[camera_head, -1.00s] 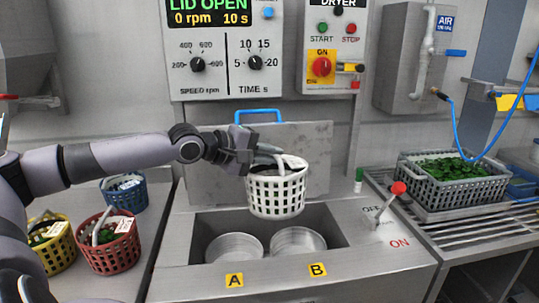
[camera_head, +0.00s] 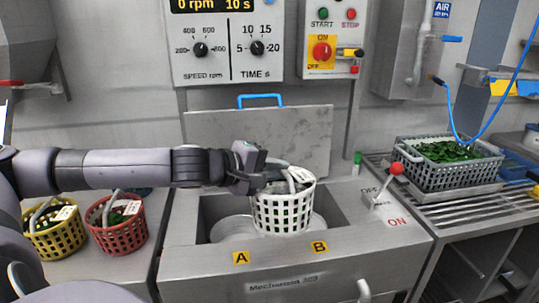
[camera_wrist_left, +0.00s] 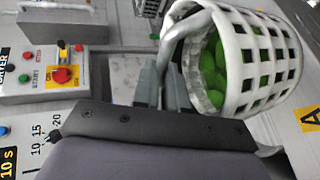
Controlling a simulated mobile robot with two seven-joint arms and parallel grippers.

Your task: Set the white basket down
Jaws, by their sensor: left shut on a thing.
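The white basket (camera_head: 283,212) hangs upright from my left gripper (camera_head: 262,176), which is shut on its grey handle. It is over the open well of the dryer, in front of the two round drums marked A and B. Drum A (camera_head: 232,228) shows partly to the left of the basket; drum B is mostly hidden behind the basket. I cannot tell whether the basket touches anything below. My right gripper is not in view.
The raised lid (camera_head: 262,140) with a blue handle stands behind the well. A red-knobbed lever (camera_head: 396,169) is at its right. Yellow (camera_head: 53,232) and red (camera_head: 118,226) baskets stand at the left. A grey crate of greens (camera_head: 450,170) sits on the right rack.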

